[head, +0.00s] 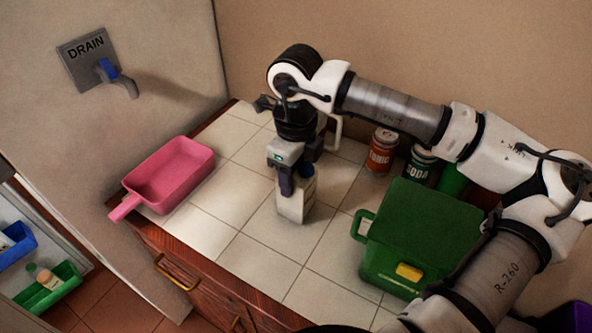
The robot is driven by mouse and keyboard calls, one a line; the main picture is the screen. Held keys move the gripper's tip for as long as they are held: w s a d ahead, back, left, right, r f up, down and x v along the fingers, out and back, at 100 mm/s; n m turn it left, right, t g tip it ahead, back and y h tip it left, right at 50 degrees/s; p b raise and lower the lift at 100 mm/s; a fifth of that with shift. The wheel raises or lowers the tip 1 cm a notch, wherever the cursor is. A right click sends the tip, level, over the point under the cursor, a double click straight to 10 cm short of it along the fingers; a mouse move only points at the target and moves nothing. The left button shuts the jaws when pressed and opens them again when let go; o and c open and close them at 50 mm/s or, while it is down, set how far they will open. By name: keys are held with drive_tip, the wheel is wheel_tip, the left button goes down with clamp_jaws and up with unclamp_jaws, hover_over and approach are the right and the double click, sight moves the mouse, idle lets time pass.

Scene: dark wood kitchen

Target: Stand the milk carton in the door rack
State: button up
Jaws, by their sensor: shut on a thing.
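A pale, upright carton (291,209), which I take to be the milk carton, stands on or just above the tiled counter. My gripper (297,178) points down from above and is shut on its upper part. The fingers hide the carton's top, and I cannot tell whether its base touches the tiles. At the lower left, an open door carries a blue rack (22,247) and a lower green rack (66,289). The blue rack holds a pale item, partly cut off by the frame edge. The green rack holds small containers (47,279).
A pink pan (172,170) lies left of the carton, its handle over the counter edge. A green bin (420,225) stands to the right, with tonic (381,152) and soda (421,162) cans behind it. Bare tiles lie between pan and carton.

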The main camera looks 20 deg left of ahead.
drive_tip(key=o, duration=1.5)
